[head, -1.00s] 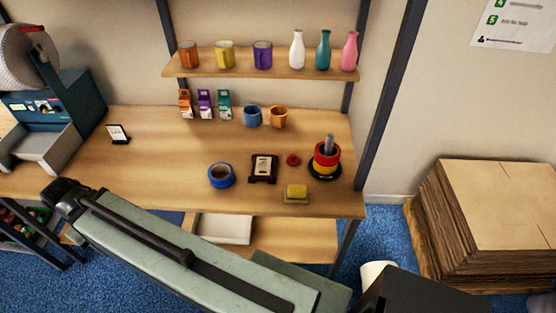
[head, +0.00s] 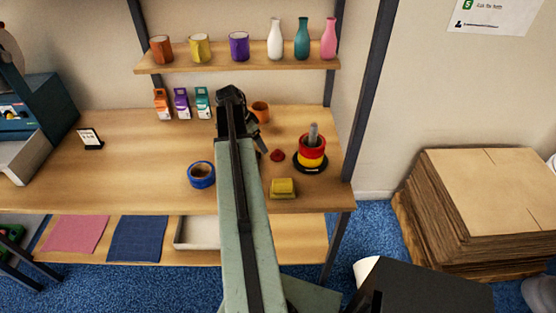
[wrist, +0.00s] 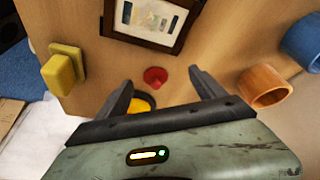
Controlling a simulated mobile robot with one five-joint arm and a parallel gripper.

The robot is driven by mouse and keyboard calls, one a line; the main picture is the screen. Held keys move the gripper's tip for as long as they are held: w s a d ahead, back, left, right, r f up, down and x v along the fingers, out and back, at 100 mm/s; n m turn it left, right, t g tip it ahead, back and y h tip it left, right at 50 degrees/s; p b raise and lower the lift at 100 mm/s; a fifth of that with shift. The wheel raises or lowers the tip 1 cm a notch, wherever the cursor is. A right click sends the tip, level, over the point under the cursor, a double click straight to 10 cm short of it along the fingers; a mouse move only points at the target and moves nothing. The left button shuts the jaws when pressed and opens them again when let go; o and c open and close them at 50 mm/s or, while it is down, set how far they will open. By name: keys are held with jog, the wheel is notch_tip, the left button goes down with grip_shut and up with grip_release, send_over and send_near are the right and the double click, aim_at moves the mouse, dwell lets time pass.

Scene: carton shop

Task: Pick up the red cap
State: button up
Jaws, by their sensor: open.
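The red cap (head: 277,155) is a small round red piece lying on the wooden table, left of the ring stack. It also shows in the wrist view (wrist: 155,76), ahead of and between the fingers. My gripper (wrist: 161,80) is open and empty, with its two dark fingers spread to either side of the cap. In the head view the arm reaches over the table, and a dark finger shows just left of the cap. The gripper looks apart from the cap; its height above the table is hard to tell.
A ring stack (head: 312,155) stands right of the cap. A dark-framed card (wrist: 147,22), an orange mug (wrist: 263,86) and a blue mug (wrist: 303,40) are nearby. A shelf (head: 240,58) hangs above.

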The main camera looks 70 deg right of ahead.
jog(key=m, duration=0.2)
send_over(277, 150)
jog(key=w+a, duration=0.2)
jog(key=shift+s+d+f+g, duration=0.1)
jog(key=shift+s+f+g, duration=0.1)
jog(key=shift+s+g, duration=0.1)
jog(key=b+x, duration=0.5)
jog(key=w+b+x, duration=0.1)
jog(key=b+x, duration=0.1)
jog(key=shift+s+f+b, duration=0.15)
jog(key=shift+f+b, duration=0.25)
jog(key=shift+f, duration=0.2)
jog(key=shift+r, duration=0.2)
jog(key=shift+c, duration=0.2)
jog(key=c, duration=1.4)
jog(key=shift+r+p, duration=0.1)
jog(key=shift+p, duration=0.2)
